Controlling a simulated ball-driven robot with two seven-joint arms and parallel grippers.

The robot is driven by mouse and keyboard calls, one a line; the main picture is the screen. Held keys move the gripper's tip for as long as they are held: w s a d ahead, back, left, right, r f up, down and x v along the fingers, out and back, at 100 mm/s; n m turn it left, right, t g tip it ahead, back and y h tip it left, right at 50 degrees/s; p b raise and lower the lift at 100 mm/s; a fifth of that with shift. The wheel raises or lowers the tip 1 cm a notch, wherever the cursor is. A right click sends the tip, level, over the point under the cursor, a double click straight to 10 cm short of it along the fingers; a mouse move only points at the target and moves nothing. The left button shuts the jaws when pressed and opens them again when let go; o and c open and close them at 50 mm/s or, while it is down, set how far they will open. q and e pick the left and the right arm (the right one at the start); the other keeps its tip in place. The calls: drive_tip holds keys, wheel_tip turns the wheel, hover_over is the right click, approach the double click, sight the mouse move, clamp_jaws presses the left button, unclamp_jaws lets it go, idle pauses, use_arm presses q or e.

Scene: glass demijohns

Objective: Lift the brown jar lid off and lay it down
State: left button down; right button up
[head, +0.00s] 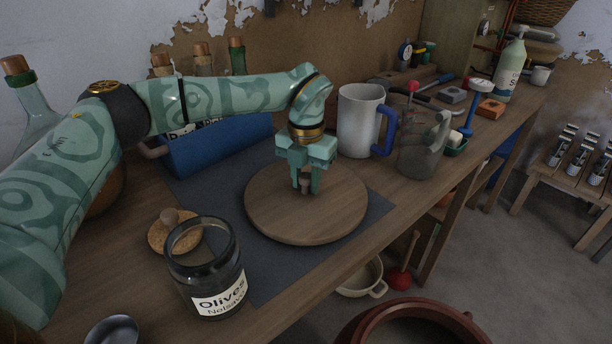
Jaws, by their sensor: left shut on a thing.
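The brown jar (354,325) stands low at the bottom edge of the head view. Its mouth is open and only its upper part shows. A round wooden lid (272,215) with a small knob is level over the dark mat on the bench. My left gripper (305,184) points down at its middle and is shut on the knob. I cannot tell whether the lid rests on the mat or hangs just above it. My right gripper is not in view.
A glass olives jar (220,295) and a cork lid (158,238) stand left of the dark mat (268,280). A blue crate (215,150) is behind. A white jug (356,120) and a glass measuring jug (420,150) stand right. A pale pot (360,280) is below the bench.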

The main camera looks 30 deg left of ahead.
use_arm(q)
drive_tip(key=c, duration=1)
unclamp_jaws()
wheel_tip(320, 180, up, 16)
drive_tip(key=p, duration=0.6)
drive_tip(key=shift+r, duration=0.2)
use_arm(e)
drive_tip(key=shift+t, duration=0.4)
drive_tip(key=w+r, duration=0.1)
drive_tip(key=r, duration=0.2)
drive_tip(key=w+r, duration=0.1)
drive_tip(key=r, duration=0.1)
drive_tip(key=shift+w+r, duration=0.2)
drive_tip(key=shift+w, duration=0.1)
